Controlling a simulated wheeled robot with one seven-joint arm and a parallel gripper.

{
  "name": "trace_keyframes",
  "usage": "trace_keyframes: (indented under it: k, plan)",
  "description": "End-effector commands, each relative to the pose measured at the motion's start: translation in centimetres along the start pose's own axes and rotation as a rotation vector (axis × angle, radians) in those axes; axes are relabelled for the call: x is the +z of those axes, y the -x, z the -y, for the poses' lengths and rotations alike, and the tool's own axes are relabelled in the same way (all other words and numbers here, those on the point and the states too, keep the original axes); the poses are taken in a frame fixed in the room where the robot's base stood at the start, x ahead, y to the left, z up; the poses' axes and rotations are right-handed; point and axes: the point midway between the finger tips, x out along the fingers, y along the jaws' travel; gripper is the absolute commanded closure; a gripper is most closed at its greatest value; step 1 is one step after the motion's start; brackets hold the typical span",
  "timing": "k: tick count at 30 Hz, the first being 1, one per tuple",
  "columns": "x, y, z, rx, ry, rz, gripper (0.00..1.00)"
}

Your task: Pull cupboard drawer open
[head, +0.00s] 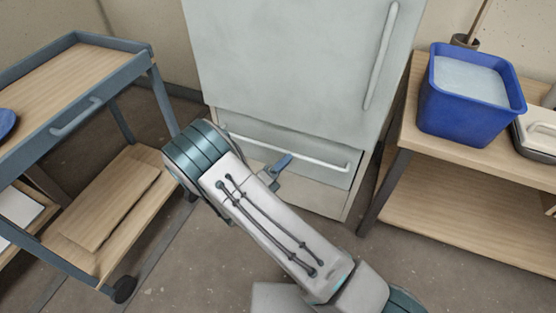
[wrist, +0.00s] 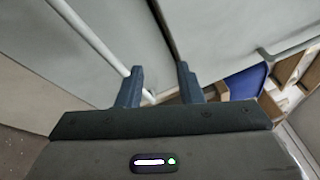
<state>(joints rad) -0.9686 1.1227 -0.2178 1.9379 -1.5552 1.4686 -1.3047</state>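The pale grey cupboard (head: 290,55) stands ahead, with its drawer (head: 300,145) low down, under a tall door. The drawer's long pale bar handle (head: 320,160) runs across its front; it also crosses the wrist view diagonally (wrist: 95,38). My gripper (head: 282,163) is at the drawer front, beside the handle, partly hidden by my arm. In the wrist view, my gripper (wrist: 160,80) has its two dark fingers apart. The handle passes behind the left finger and its end shows between the fingers; I cannot tell whether it touches. A narrow dark gap runs between door and drawer.
A blue-grey trolley (head: 75,125) with wooden shelves stands at the left. A wooden bench (head: 470,160) at the right holds a blue bucket (head: 455,120) of pale contents, and a grey case (head: 537,130). The upper door has a vertical handle (head: 380,60). Bare floor lies between.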

Motion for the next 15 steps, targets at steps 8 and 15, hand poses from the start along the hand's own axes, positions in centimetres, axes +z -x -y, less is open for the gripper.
trace_keyframes:
  k: [8, 15]
  plan:
    - [1.0, 5.2, -9.3, -0.032, 0.27, 0.324, 0.67]
    - [1.7, 4.8, -10.3, -0.04, 0.305, 0.368, 0.67]
